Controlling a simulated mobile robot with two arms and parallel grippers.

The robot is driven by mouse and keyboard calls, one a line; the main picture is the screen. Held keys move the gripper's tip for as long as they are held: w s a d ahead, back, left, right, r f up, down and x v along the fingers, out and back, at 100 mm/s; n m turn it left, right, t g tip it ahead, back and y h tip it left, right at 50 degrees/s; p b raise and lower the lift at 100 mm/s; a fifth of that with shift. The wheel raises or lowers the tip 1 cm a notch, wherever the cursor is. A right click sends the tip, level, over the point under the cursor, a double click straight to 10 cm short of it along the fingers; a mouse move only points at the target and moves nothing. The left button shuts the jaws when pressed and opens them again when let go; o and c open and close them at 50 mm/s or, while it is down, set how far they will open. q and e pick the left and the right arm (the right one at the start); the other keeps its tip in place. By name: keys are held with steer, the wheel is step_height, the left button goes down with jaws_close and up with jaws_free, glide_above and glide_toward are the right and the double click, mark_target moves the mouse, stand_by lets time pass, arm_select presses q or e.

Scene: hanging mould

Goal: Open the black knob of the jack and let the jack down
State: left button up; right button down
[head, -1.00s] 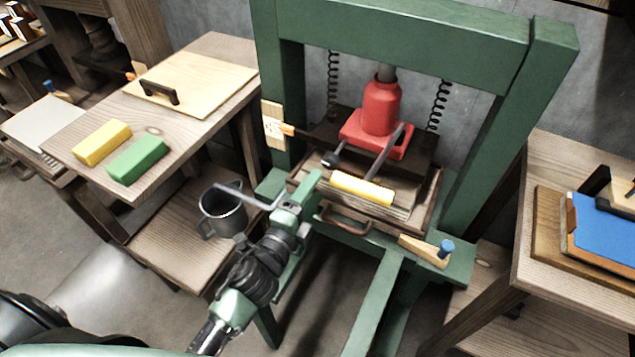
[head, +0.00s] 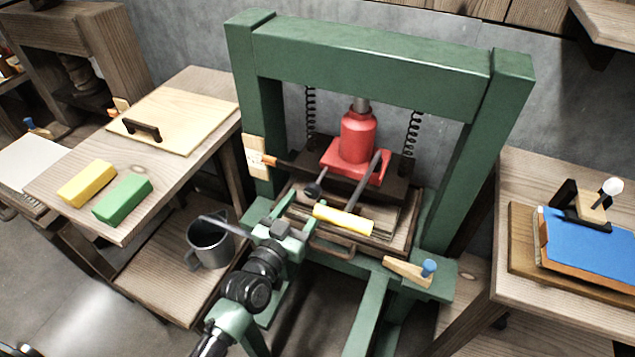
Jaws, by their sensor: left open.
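The red jack (head: 357,138) stands upright inside the green press frame (head: 372,52), on a dark plate above a stack of boards. Its black knob (head: 313,190) sticks out at the jack's lower front left. A grey lever (head: 368,174) slants down from the jack to a yellow grip (head: 343,220). My left gripper (head: 262,222) is open and empty, in front of and left of the knob, apart from it. One grey finger points left over the grey mug; the other finger is hard to make out. My right gripper is not in view.
A grey mug (head: 209,243) stands on a low shelf, close to my left finger. Yellow (head: 87,184) and green (head: 122,200) blocks lie on the left table. A wooden lever with a blue knob (head: 429,267) juts out at the press's front right. A blue-topped board (head: 592,245) lies on the right table.

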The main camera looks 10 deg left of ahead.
mark_target(317, 183)
arm_select(q)
steer(key=x, duration=0.7)
steer(key=shift+w+d, duration=0.1)
jaws_close()
steer(key=shift+n+p, duration=0.35)
steer(key=shift+n, duration=0.55)
jaws_free()
